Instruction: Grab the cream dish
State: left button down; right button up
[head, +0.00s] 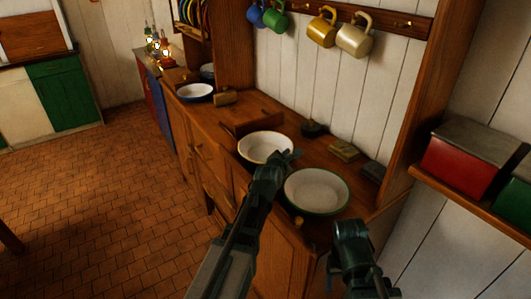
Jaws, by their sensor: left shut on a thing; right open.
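The cream dish (262,146), a shallow round bowl with a pale interior and a thin darker rim, is on the wooden dresser top. My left gripper (286,159) is at its near right rim, shut on the rim. The fingers cover that part of the edge, and I cannot tell whether the dish is lifted off the wood. My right gripper (350,232) is open and empty, low at the dresser's front right, apart from the dishes. Its fingertips are hard to make out.
A green-rimmed pale dish (318,190) lies close to the right of my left gripper. A blue-rimmed dish (195,91) stands further back left. Small dark blocks (344,150) lie along the wall. Mugs (354,36) hang above. A red box (465,160) sits on the right shelf.

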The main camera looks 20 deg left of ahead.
pick_arm(q)
jog(key=shift+r, duration=0.1)
pick_arm(e)
jog(key=shift+r, duration=0.15)
dwell(0.3)
pick_arm(q)
notch_tip(320, 180, up, 10)
jog(key=p, duration=1)
pick_arm(e)
notch_tip(320, 180, up, 10)
jog(key=shift+c, duration=1.3)
jog(key=shift+a, duration=0.1)
jog(key=shift+c, duration=0.2)
